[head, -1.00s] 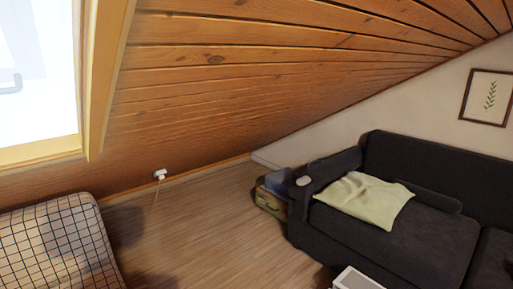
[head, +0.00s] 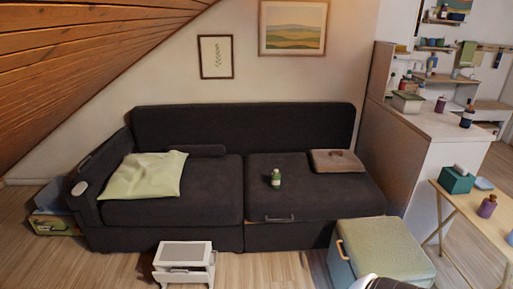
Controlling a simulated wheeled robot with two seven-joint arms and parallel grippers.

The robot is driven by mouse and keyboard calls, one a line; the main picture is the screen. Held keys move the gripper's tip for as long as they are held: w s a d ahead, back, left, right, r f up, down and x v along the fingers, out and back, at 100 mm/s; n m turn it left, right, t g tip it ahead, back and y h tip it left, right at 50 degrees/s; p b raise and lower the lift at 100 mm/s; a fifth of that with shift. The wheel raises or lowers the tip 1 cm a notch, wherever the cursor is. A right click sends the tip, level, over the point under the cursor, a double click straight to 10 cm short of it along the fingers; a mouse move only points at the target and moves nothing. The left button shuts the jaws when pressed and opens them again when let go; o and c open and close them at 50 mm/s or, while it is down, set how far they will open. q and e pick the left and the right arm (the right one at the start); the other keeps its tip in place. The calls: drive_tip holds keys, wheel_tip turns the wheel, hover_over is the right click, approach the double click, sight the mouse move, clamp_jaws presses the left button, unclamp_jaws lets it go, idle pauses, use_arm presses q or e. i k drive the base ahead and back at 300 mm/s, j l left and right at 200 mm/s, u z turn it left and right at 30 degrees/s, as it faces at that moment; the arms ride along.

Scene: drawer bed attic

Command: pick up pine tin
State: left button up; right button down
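I cannot make out for sure which thing is the pine tin. A small green container with a pale label (head: 275,178) stands upright on the sofa's right seat cushion. A dark teal box (head: 456,181) stands on the wooden side table (head: 474,222) at the right, with a purple bottle (head: 487,206) near it. A white and black part at the bottom edge, right of centre, may be mine. Neither gripper shows.
The dark sofa (head: 170,212) carries a pale green pillow (head: 142,174) and a folded brown item (head: 337,161). A white stool (head: 183,256) and a green-topped storage ottoman (head: 384,250) stand in front. A cluttered counter (head: 440,125) is at the right. Some floor is bare between stool and ottoman.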

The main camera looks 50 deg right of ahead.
sight(275, 178)
drive_tip(key=z, duration=1.8)
drive_tip(key=i+z, duration=0.2)
drive_tip(key=i, duration=0.3)
drive_tip(key=i+j+z, duration=0.15)
drive_tip(key=i, duration=0.35)
drive_tip(key=i+j+z, duration=0.2)
drive_tip(key=i, duration=0.25)
